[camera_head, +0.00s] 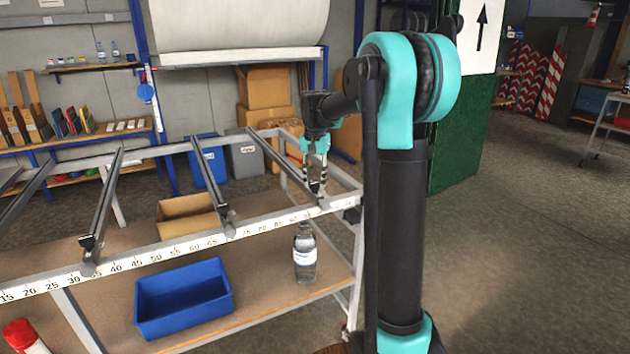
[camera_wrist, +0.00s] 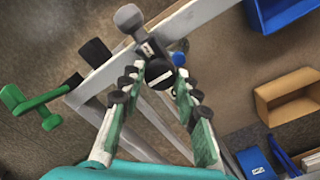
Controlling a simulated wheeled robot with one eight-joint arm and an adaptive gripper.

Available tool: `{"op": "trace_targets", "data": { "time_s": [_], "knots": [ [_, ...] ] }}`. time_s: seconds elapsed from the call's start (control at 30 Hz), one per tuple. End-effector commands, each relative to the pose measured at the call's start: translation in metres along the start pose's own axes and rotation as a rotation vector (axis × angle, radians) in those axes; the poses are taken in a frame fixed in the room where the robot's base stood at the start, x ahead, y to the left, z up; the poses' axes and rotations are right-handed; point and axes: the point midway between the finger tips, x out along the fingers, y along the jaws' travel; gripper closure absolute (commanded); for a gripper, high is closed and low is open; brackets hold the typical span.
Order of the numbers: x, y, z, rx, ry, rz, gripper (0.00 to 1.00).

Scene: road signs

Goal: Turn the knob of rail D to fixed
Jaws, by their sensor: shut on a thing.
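The rightmost rail (camera_head: 297,166) that shows in the head view ends at the front bar with the printed scale (camera_head: 180,248); I cannot read its letter. In the wrist view, the round black knob (camera_wrist: 158,71) sits at the end of this rail, with a white line across its face. A small white label (camera_wrist: 148,49) is beside it, too small to read. My gripper (camera_wrist: 156,84) is shut on the knob, a finger on each side. In the head view my gripper (camera_head: 318,186) points down at the rail end, and the knob is mostly hidden.
Other rails (camera_head: 212,185) cross the frame to the left. Below, the shelf holds a blue bin (camera_head: 183,298), a clear bottle (camera_head: 305,255) and an open cardboard box (camera_head: 187,216). A green handle (camera_wrist: 35,103) sticks out at the frame's corner.

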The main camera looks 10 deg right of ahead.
Motion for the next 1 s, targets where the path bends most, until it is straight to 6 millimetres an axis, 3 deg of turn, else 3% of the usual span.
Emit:
{"op": "trace_targets", "data": {
  "time_s": [0.2,0.57,1.0],
  "knots": [
    [0.0,0.0,0.0,0.0,0.0,0.0,0.47],
    [-0.006,0.0,0.0,-0.001,0.0,0.0,0.47],
    [-0.086,0.0,0.0,0.0,0.0,0.0,0.47]
  ]
}}
